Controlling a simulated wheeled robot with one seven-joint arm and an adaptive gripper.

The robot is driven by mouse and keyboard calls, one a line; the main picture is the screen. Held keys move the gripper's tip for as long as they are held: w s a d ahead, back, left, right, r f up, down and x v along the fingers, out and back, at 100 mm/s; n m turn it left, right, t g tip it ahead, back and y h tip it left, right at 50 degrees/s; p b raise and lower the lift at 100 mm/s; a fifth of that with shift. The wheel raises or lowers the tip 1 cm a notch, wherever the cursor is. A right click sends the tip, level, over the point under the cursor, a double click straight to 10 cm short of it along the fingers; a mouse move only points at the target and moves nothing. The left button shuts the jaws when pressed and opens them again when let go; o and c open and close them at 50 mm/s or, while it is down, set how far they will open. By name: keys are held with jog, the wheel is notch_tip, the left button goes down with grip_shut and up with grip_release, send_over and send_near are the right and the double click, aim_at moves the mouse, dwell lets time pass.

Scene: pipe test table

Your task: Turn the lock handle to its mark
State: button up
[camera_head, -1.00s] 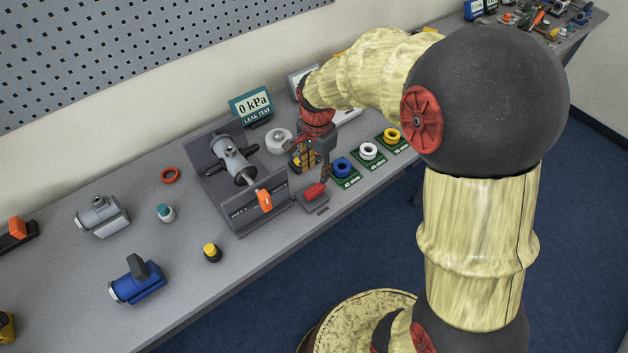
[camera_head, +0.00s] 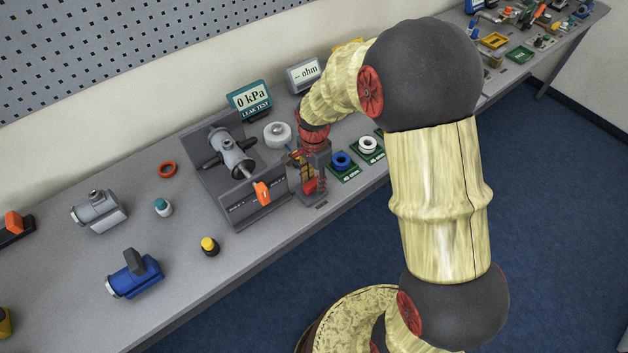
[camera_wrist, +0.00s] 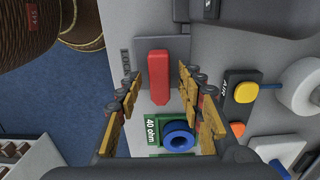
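The red lock handle (camera_wrist: 158,75) sits on a grey plate lettered LOCK (camera_wrist: 125,58) in the wrist view. It points along the picture's vertical. My gripper (camera_wrist: 158,70) is open, with one yellow-padded finger on each side of the handle. Gaps show between the fingers and the handle, so I see no contact. In the head view, my gripper (camera_head: 309,178) is low over the right side of the test stand, and the red handle is largely hidden behind it. I cannot make out the handle's mark.
The leak test stand (camera_head: 232,206) with an orange handle (camera_head: 262,192) is just left of my gripper. A blue ring on the 40 ohm card (camera_wrist: 177,138) lies close to the fingers. A white roll (camera_head: 277,134) and the ohm meter (camera_head: 304,74) stand behind.

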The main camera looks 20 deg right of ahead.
jog(key=shift+c, duration=0.2)
grip_shut()
dwell(0.3)
jog(key=shift+n, duration=0.4)
jog(key=n+p, duration=0.2)
jog(key=n, duration=0.1)
jog(key=shift+r+n, duration=0.1)
jog(key=shift+n, duration=0.2)
jog(key=n+p, duration=0.2)
jog(key=n, duration=0.2)
jog(key=shift+n, duration=0.3)
jog(key=n+p, duration=0.2)
jog(key=n, duration=0.2)
jog(key=shift+n, duration=0.3)
jog(key=shift+n+p, duration=0.45)
jog(key=shift+n, duration=1.65)
